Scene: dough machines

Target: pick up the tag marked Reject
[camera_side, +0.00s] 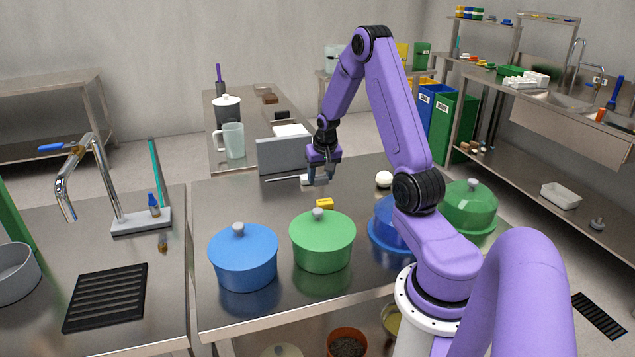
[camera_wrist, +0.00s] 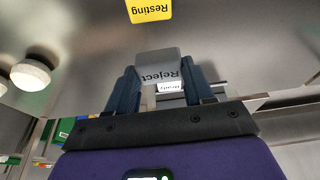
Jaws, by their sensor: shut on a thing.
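The grey tag marked Reject (camera_wrist: 157,62) is between the two fingers of my gripper (camera_wrist: 159,72), its lettering upside down in the wrist view. My gripper is shut on it. In the side view, my gripper (camera_side: 318,174) is low over the steel table, and the tag is too small to make out clearly there; I cannot tell if it is clear of the table. A small white tag marked Ready (camera_wrist: 171,87) shows just below the Reject tag in the wrist view. A yellow tag marked Resting (camera_wrist: 150,10) lies apart, at the top; it also shows in the side view (camera_side: 324,203).
A grey upright panel (camera_side: 283,155) stands behind my gripper, with a thin rod (camera_side: 282,179) beside it. A white ball-like item (camera_side: 384,179) is to the right.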

